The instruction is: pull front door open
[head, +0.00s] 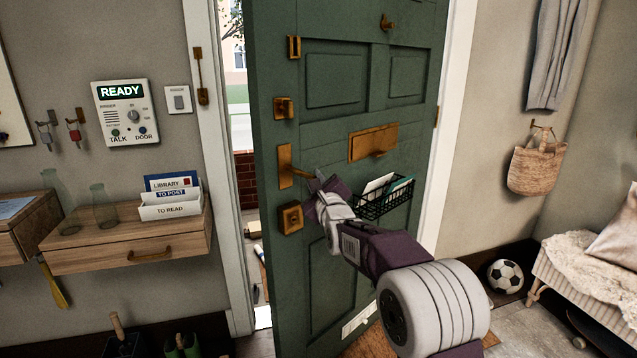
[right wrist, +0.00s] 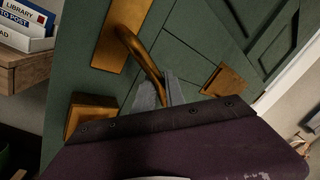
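The green front door (head: 340,125) stands ajar, with a gap at its left edge through which the outside shows. Its brass lever handle (head: 290,168) is on the left side of the door, above a brass lock (head: 290,217). My right gripper (head: 322,180) is at the free end of the lever. In the right wrist view the lever (right wrist: 143,52) runs down between the two grey fingers (right wrist: 162,92), which are closed in on its end. The lever's tip is partly hidden by the fingers. My left gripper is not in view.
A wooden wall shelf (head: 120,248) with a letter holder (head: 172,205) and glass bottles stands left of the door frame. A wire basket (head: 385,198) hangs on the door. A football (head: 505,276) and a bench (head: 590,285) are at the right.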

